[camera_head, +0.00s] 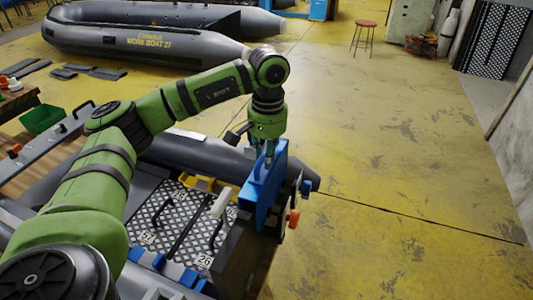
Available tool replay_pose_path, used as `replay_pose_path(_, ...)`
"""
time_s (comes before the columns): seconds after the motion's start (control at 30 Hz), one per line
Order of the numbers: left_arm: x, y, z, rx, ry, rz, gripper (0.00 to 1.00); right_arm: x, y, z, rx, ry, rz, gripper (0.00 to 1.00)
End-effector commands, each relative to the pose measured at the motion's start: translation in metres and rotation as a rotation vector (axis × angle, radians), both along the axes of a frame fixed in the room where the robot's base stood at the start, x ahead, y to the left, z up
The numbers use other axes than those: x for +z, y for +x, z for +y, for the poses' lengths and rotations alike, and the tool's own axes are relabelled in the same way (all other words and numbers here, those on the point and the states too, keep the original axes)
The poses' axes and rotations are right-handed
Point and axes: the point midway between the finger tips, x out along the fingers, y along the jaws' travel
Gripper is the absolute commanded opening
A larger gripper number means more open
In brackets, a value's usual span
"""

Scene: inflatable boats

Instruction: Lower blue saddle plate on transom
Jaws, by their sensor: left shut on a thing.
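The blue saddle plate (262,188) hangs in my left gripper (268,146), which points down and is shut on its upper edge. The plate stands roughly upright at the dark transom (238,252) of the near boat, at the boat's right end. I cannot tell whether the plate rests on the transom or is just above it. An orange knob (292,218) and a small blue part (304,188) show just right of the plate. The fingertips are partly hidden by the plate. My right gripper is not in view.
The near boat's grey tube (215,155) runs behind the plate. A checkered floor plate (180,218) with black handles and a yellow part (208,186) lie inside. A second grey boat (150,35) and a red stool (364,26) stand farther back. The yellow floor at right is clear.

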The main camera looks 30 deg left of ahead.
Motion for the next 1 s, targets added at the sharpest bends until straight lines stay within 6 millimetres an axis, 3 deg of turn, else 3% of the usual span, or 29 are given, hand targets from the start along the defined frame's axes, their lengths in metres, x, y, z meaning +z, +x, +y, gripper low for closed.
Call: replay_pose_path(1.0, -0.019, 0.0, 0.0, 0.0, -0.001, -0.002, 0.0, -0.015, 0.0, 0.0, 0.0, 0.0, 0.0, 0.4)
